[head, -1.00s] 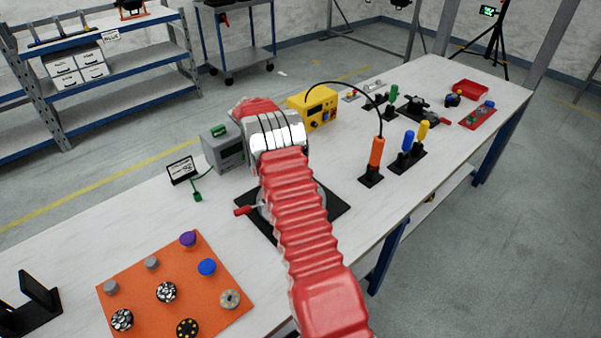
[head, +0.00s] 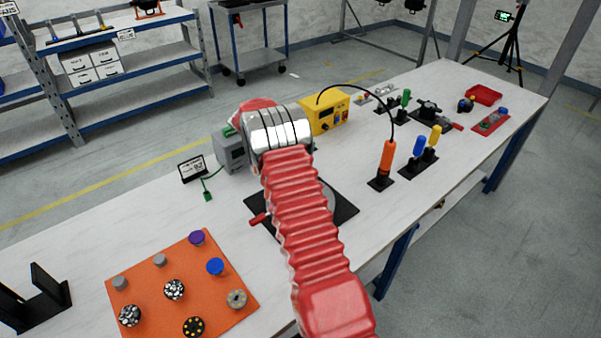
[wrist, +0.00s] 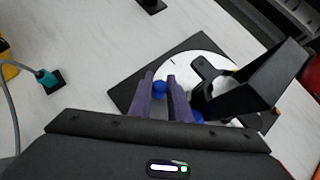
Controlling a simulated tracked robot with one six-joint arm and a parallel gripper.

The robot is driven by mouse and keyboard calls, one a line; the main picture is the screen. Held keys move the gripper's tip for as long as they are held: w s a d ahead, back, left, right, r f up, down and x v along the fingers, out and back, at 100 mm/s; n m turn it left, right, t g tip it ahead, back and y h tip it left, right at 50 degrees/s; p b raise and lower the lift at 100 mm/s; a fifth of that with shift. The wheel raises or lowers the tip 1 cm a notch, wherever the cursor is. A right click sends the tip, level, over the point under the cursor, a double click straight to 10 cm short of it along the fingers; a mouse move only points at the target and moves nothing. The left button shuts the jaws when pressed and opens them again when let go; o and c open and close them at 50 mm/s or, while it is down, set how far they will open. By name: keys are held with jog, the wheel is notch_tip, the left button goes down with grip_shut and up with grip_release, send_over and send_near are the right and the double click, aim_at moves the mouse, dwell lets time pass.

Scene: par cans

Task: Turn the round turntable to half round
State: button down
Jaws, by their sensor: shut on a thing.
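The round turntable is a pale disc (wrist: 193,62) on a black square base (wrist: 125,98), seen beyond my fingers in the wrist view. In the head view my red-sleeved arm covers most of it, and the black base (head: 345,208) shows at both sides. A red handle (head: 258,218) sticks out on the left side of the base. My gripper (wrist: 160,82) is over the disc, its two purple-grey fingers close together, shut on a small blue knob (wrist: 160,88). More blue shows right of the fingers. A black angular part (wrist: 262,82) hides the disc's right side.
A grey box (head: 232,152) and a yellow box (head: 325,112) stand behind the turntable. An orange-handled tool (head: 387,158) stands to the right with a black cable arching from it. An orange panel of knobs (head: 215,297) lies at front left. Bare tabletop lies between.

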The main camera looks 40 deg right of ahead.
jog(key=c, duration=1.7)
grip_release()
jog(key=shift+o, duration=0.2)
jog(key=shift+r, duration=0.1)
jog(key=v, duration=1.3)
jog(key=shift+w+a, duration=0.2)
jog(key=shift+w, duration=0.05)
